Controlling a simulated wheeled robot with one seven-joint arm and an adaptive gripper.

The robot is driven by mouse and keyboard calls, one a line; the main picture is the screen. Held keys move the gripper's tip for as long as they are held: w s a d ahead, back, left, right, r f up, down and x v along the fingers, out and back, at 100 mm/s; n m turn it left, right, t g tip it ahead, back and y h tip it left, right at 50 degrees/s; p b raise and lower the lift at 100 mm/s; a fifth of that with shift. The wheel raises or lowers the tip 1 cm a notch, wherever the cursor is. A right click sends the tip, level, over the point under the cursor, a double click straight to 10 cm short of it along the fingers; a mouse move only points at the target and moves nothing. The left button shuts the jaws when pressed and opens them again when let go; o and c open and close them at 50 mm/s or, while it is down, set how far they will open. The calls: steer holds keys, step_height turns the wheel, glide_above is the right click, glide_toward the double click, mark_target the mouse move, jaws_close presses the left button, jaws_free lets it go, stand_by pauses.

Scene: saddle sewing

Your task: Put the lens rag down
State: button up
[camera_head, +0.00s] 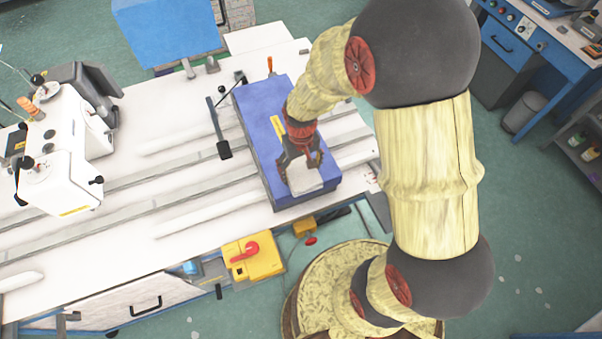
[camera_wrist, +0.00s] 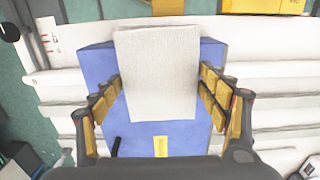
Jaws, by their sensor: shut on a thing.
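The lens rag (camera_wrist: 158,72) is a pale grey-white rectangular cloth in the wrist view, between the fingers of my gripper (camera_wrist: 158,92). It also shows in the head view (camera_head: 304,180) below the fingertips, over the front end of a blue box (camera_head: 262,135). My gripper (camera_head: 300,166) is shut on the rag. The blue box also shows in the wrist view (camera_wrist: 97,65), behind the rag. I cannot tell whether the rag touches the box top. The fingers hide part of the rag in the head view.
The box stands on a white worktable (camera_head: 130,230) with long rails. A white sewing machine (camera_head: 65,155) stands at the left. A yellow switch box with a red knob (camera_head: 250,257) is on the table's front edge. A black lever (camera_head: 222,150) stands left of the blue box.

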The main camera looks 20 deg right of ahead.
mark_target(301, 170)
steer(key=shift+f, duration=1.55)
steer(key=shift+f, duration=0.2)
steer(key=o, duration=1)
steer(key=shift+r, duration=0.1)
